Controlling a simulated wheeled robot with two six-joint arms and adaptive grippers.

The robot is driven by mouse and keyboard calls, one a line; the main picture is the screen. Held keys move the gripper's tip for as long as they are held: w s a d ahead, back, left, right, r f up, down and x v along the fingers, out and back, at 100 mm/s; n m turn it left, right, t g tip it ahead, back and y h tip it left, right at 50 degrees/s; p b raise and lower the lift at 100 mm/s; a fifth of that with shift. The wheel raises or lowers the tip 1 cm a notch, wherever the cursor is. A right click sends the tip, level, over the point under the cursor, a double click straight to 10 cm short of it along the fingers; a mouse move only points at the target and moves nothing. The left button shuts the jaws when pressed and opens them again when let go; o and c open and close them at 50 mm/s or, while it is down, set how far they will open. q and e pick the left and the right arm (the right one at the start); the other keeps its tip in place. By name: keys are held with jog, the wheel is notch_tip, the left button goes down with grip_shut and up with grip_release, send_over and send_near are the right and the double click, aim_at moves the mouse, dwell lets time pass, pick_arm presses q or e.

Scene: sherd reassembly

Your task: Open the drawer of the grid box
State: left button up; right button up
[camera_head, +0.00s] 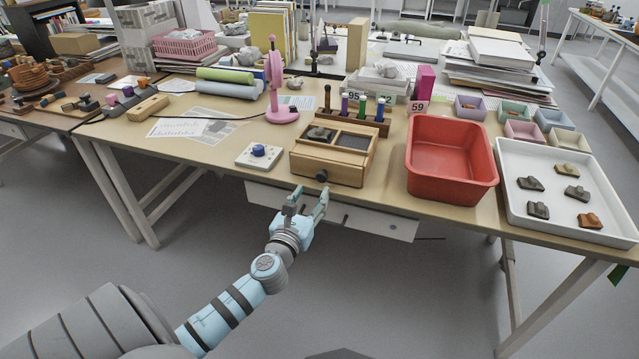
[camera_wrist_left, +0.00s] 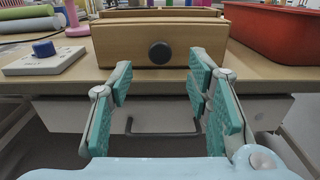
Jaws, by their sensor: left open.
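The grid box (camera_head: 362,167) is a wooden box on the table, with compartments on top. Its drawer front faces me and has a round dark knob (camera_head: 321,175). In the left wrist view the drawer front (camera_wrist_left: 205,47) looks closed, with the knob (camera_wrist_left: 160,53) near its middle. My left gripper (camera_head: 309,195) is open and empty in front of the table edge, just short of the knob. In the left wrist view its teal fingers (camera_wrist_left: 160,85) stand apart, with the knob showing between and beyond them. My right gripper is not in view.
A red bin (camera_head: 425,187) stands right of the box, and a white tray (camera_head: 515,205) with sherds lies farther right. A white block with a blue knob (camera_head: 259,155) sits to the left. A table drawer (camera_head: 385,222) with a dark handle (camera_wrist_left: 162,134) hangs below the tabletop.

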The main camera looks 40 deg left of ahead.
aim_at(321, 178)
pick_arm(q)
jog(key=b+x, duration=0.1)
jog(key=x, duration=0.6)
jog(key=shift+w+a, duration=0.1)
jog(key=shift+w, duration=0.1)
jog(key=shift+c, duration=0.5)
grip_shut()
